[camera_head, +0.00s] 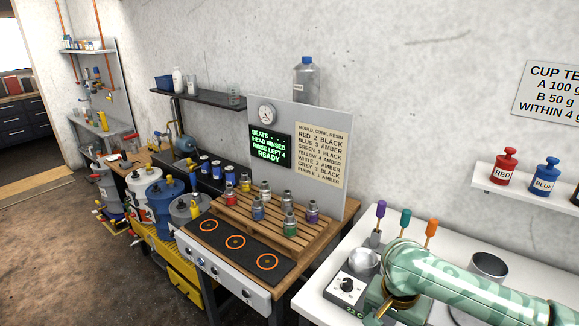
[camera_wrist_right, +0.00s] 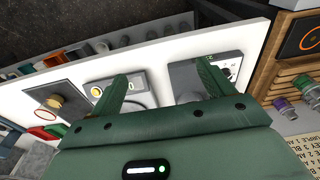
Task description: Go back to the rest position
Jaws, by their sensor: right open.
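My right arm, pale green and marbled, reaches in from the right edge of the head view over the white bench (camera_head: 322,300). Its right gripper (camera_head: 386,303) is low over that bench, beside a small device with a black dial (camera_head: 348,287). In the right wrist view the two green fingers of the right gripper (camera_wrist_right: 160,76) stand well apart with nothing between them. Whether the fingers touch anything on the bench cannot be told. My left gripper is in neither view.
A steel bowl (camera_head: 365,263) and several coloured-handled tools (camera_head: 404,220) stand close behind the gripper. A metal pot (camera_head: 489,266) is behind the arm. A wooden rack (camera_head: 262,228) with small canisters and a hotplate (camera_head: 236,243) stand left. Red (camera_head: 504,167) and blue (camera_head: 545,177) bottles sit on a shelf.

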